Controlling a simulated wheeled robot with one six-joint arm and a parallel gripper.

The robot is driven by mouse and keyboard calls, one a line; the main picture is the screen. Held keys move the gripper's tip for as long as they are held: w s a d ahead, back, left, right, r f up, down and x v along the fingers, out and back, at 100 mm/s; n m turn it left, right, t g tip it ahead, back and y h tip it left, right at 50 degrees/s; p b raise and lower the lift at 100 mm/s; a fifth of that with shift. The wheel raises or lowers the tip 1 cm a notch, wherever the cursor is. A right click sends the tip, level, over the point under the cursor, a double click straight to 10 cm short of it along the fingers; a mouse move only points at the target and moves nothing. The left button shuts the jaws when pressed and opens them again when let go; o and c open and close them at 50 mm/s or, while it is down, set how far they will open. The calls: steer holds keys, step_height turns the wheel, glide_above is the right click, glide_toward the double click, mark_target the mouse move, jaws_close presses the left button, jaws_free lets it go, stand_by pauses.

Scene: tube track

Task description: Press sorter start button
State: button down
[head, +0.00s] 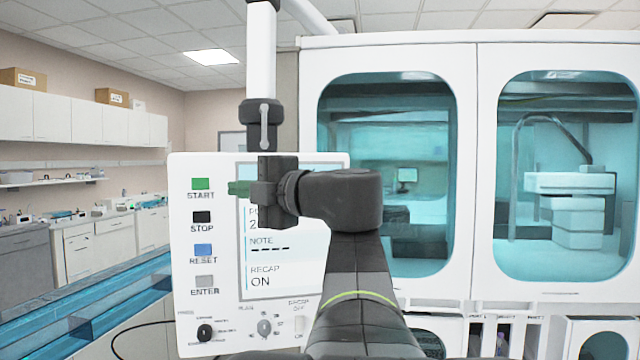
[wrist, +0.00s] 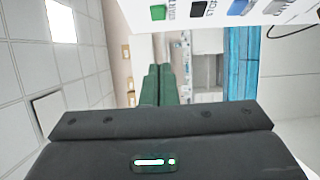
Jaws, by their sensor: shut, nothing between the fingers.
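A white control panel (head: 181,300) carries the green START button (head: 201,184) at its upper left. The black STOP (head: 202,217), blue RESET (head: 203,250) and grey ENTER (head: 204,282) buttons sit below it. My gripper (head: 234,188) has green fingers, shut and empty, pointing left in the head view. The tips appear just right of START at about its height; the depth gap to the panel is unclear. In the wrist view, the closed fingers (wrist: 157,72) are apart from the START button (wrist: 158,13) at the top. My arm hides part of the panel's screen (head: 262,268).
A white cabinet with blue-tinted windows (head: 388,130) stands behind and right of the panel. Knobs (head: 204,332) line the panel's lower edge. A blue transparent track (head: 90,300) runs along the left. Counters and wall cupboards (head: 70,120) are farther back on the left.

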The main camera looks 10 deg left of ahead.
stand_by(0.3)
steer(key=p, duration=0.1)
glide_toward(194, 183)
steer(key=s+a, duration=0.2)
steer(key=a, duration=0.2)
steer(key=w, duration=0.1)
steer(key=w+a, duration=0.1)
steer(key=w, duration=0.1)
steer(key=shift+w+p, duration=0.25)
steer(key=shift+p, duration=0.1)
steer(key=shift+w+a+f, duration=0.1)
steer(key=shift+w, duration=0.4)
